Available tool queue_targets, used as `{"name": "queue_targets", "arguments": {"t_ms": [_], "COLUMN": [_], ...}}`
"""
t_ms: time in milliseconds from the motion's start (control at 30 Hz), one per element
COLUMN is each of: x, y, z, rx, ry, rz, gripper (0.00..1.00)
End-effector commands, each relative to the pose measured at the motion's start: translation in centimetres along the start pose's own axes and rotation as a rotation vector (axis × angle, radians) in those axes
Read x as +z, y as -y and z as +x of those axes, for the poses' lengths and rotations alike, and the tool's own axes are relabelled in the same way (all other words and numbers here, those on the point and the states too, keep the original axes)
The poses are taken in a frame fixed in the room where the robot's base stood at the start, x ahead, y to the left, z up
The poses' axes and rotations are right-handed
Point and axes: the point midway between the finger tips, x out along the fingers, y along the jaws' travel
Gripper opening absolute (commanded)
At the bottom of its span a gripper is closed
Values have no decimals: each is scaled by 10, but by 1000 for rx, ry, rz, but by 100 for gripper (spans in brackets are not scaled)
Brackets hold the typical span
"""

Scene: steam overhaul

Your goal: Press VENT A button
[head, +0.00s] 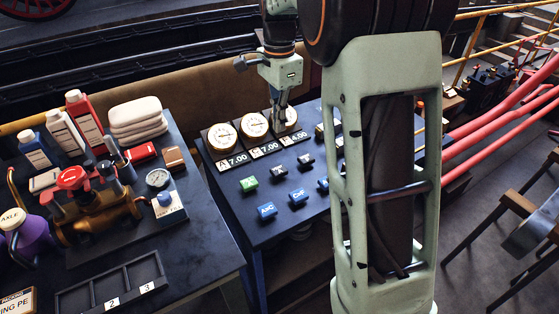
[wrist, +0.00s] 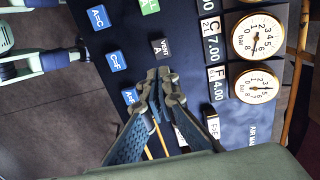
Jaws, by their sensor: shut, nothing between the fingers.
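In the head view my gripper (head: 280,120) points down in front of the gauges on the dark blue panel (head: 232,209).
A green button (head: 249,184) and blue buttons A=C (wrist: 97,18), C=F (wrist: 115,62) and one more (wrist: 130,95) surround it. Round gauges (wrist: 257,37) with number plates stand behind. A side table (head: 205,254) holds bottles, a brass valve and a tray.

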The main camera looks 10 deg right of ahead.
Motion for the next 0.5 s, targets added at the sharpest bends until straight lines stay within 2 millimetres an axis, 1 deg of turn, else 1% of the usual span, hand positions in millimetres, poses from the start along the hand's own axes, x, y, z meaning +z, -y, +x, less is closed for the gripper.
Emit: {"name": "queue_targets", "arguments": {"t_ms": [133,267,500], "x": [0,0,0], "y": [0,-1,-1], "z": [6,23,75], "rx": [1,3,5], "ry": [-1,0,0], "rz": [0,0,-1], "gripper": [0,0,0]}}
